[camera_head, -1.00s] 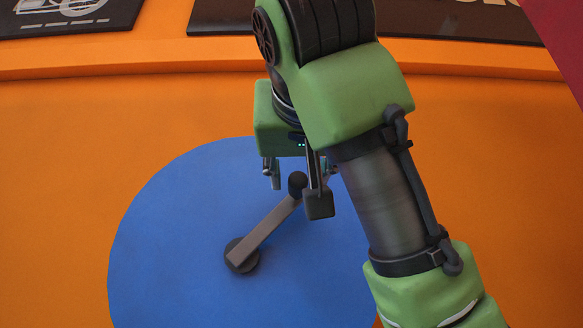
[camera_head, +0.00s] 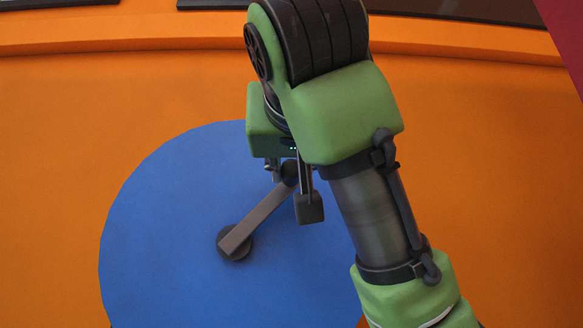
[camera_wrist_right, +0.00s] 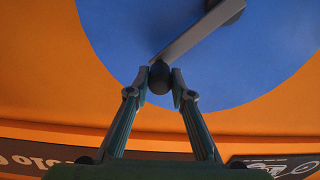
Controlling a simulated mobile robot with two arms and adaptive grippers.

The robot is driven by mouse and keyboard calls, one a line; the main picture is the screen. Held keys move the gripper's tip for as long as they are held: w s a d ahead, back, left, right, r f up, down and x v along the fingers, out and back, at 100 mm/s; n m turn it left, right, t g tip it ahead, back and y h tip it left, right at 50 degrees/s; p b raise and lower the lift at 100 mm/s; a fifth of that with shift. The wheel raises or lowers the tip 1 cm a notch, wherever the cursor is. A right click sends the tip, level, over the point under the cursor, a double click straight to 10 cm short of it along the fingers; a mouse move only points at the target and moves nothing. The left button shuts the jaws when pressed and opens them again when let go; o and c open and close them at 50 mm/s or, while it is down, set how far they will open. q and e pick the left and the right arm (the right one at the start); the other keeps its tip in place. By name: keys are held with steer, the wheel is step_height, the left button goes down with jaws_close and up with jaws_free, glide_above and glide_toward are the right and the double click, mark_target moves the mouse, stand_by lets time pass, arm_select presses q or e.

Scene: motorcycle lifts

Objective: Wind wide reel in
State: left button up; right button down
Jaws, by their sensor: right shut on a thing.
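The wide reel (camera_head: 160,215) is a large blue disc on an orange surface. A grey crank arm (camera_head: 258,218) runs from a dark round hub (camera_head: 236,244) up and right to a dark knob (camera_head: 290,172). My right gripper (camera_head: 290,185) has its fingers on either side of the knob. The right wrist view shows the knob (camera_wrist_right: 159,78) between the two fingertips (camera_wrist_right: 160,84), with the crank arm (camera_wrist_right: 190,42) leading up and right from it. The right gripper is shut on the knob. My left gripper is not in view.
The orange surface (camera_head: 60,130) surrounds the disc, with a raised orange ledge (camera_head: 120,38) above it. Dark panels (camera_head: 210,4) lie along the top edge. A dark red part (camera_head: 566,30) fills the upper right corner. The disc's left side is clear.

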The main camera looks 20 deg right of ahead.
steer(key=s+d+f+m+b, duration=0.1)
steer(key=d+f+m+b, duration=0.2)
steer(key=f+m+b, duration=0.4)
steer(key=shift+d+b, duration=0.35)
steer(key=shift+b, duration=1.6)
steer(key=shift+f, duration=0.1)
steer(key=c, duration=1.8)
jaws_free()
steer(key=shift+r, duration=4.95)
